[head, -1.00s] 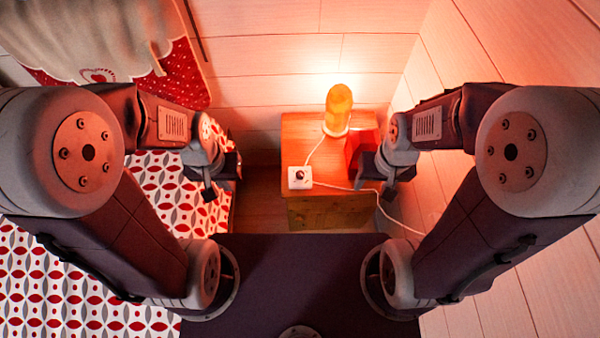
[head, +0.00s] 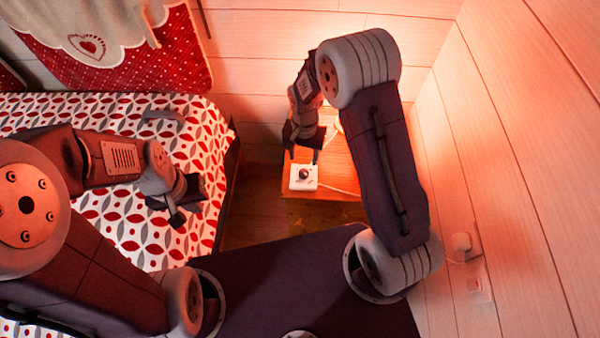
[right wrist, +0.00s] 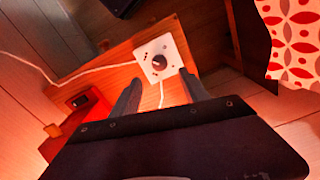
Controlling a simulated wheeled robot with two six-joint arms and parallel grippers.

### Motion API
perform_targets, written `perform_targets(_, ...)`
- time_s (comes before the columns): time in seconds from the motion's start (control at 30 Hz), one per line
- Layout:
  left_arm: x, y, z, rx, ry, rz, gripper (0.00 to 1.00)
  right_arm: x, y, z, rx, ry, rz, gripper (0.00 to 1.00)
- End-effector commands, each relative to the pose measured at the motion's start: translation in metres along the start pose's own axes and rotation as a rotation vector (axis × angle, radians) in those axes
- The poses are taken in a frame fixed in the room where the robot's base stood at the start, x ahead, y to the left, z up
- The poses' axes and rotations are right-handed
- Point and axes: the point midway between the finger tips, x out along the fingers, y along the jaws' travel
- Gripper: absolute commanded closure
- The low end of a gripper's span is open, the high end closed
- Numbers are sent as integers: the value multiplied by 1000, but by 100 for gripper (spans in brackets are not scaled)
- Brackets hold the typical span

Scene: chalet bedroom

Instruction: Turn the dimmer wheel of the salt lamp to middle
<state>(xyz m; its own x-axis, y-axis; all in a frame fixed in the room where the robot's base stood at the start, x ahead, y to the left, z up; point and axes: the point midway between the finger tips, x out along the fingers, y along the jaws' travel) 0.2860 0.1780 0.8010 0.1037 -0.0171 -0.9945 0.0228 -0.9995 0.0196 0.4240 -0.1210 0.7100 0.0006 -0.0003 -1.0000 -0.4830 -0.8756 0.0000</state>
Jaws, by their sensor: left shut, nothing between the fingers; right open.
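The dimmer is a small white box with a dark round wheel (head: 304,174) on top, lying on the wooden nightstand (head: 345,182). In the right wrist view the dimmer wheel (right wrist: 159,62) sits just beyond my right fingertips. My right gripper (head: 302,155) is open, pointing down just behind the dimmer box, apart from the wheel as far as I can tell. The salt lamp is mostly hidden behind my right arm; only part of its pale base (head: 337,122) and its orange glow show. My left gripper (head: 168,211) is shut and empty above the bed.
The bed (head: 120,235) with a patterned cover fills the left. A red box (right wrist: 88,106) stands on the nightstand in the right wrist view. White cords run from the dimmer. A plank wall (head: 500,150) stands close on the right, with a socket (head: 480,288).

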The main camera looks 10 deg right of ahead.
Motion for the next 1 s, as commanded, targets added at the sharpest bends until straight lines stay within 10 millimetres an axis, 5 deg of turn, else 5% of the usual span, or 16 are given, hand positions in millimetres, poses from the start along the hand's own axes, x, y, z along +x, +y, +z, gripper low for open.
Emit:
perform_targets(0.5,21,0,2,0,0,0,100,83,1,0,0,-1,1,47)
perform_targets(0.83,21,0,2,0,0,0,100,88,0,0,0,0,0,47)
perform_targets(1.0,21,0,2,0,0,0,100,88,1,0,0,0,0,92)
